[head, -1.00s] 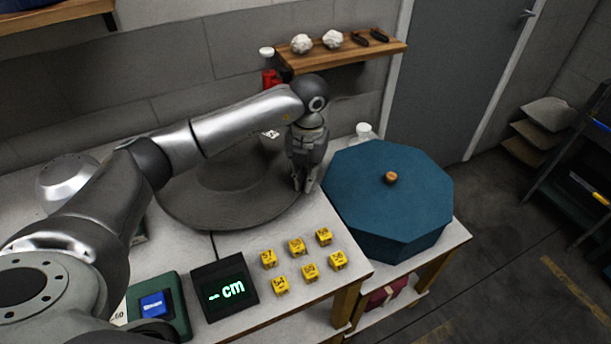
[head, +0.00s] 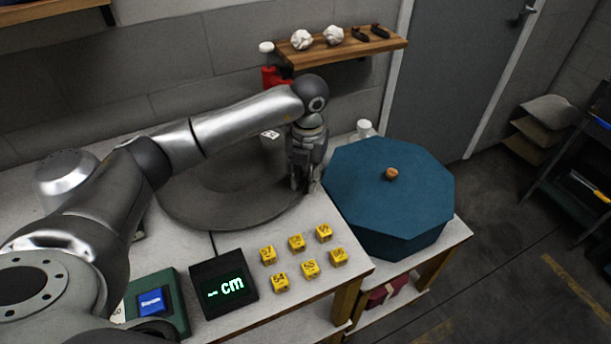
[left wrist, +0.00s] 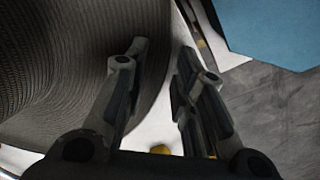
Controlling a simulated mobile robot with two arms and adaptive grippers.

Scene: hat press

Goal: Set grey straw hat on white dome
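The grey straw hat (head: 235,208) lies on the white table with its wide brim spread, partly hidden behind my left arm. My left gripper (head: 304,187) points down at the brim's right edge. In the left wrist view the hat's ribbed brim (left wrist: 60,75) fills the left side. There the two fingers of my left gripper (left wrist: 157,65) stand apart, one over the brim and one just outside its edge. A pale, shiny dome shape (head: 66,170) stands at the left behind my arm; I cannot tell whether it is the white dome. My right gripper is not in view.
A blue octagonal box (head: 385,215) with a wooden knob stands close right of the hat. Several yellow numbered cubes (head: 296,243) and a black display (head: 224,285) reading "cm" lie in front. A wooden shelf (head: 350,60) hangs behind.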

